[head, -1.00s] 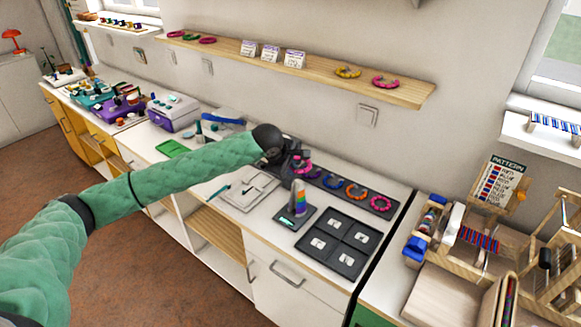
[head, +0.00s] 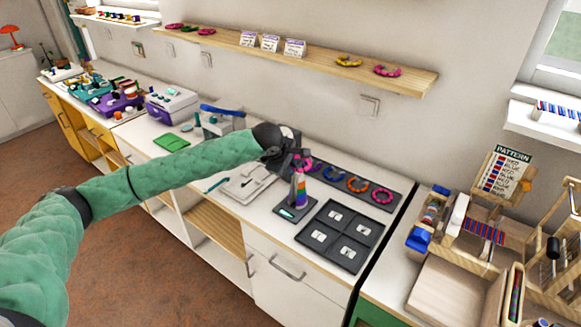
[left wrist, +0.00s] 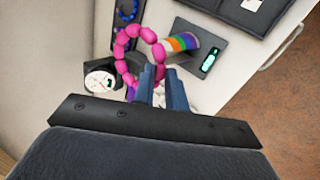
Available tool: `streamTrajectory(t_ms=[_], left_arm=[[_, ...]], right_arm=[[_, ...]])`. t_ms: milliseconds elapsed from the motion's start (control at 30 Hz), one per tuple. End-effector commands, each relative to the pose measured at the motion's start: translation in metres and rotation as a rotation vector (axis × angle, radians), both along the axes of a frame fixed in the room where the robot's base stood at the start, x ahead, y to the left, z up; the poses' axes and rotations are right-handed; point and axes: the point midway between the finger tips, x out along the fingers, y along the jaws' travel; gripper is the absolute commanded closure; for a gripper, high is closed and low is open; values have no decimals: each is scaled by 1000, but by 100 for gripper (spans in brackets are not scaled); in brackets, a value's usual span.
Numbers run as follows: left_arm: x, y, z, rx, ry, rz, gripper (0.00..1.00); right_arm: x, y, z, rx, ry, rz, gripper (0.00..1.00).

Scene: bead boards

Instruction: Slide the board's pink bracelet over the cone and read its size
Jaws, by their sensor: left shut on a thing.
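My left gripper (head: 297,158) is shut on a pink bead bracelet (head: 304,161) at the upper end of the cone. In the left wrist view the bracelet (left wrist: 119,50) hangs as an open ring from the fingertips (left wrist: 161,82), beside the narrow end of the rainbow-banded cone (left wrist: 181,43). I cannot tell whether the cone's tip is inside the ring. In the head view the cone (head: 300,190) stands upright on a dark base with a lit green display (head: 288,213); its reading is too small to make out. The dark bead board (head: 399,197) lies behind. My right gripper is not in view.
Blue (head: 335,173), orange (head: 357,185) and magenta (head: 382,196) bracelets lie on the board. A dark compartment tray (head: 341,235) with white cards is right of the cone. A wooden shelf (head: 330,61) runs above, and a wooden loom (head: 480,235) stands at the right.

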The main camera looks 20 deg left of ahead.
Motion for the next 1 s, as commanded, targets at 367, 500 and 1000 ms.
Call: streamTrajectory(t_ms=[367, 500, 1000], left_arm=[[0, 0, -26, 0, 2, -1, 100], [0, -1, -37, -1, 1, -1, 100], [0, 0, -71, 0, 2, -1, 100]], right_arm=[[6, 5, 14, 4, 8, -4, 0], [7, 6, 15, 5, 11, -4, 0], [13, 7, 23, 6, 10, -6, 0]])
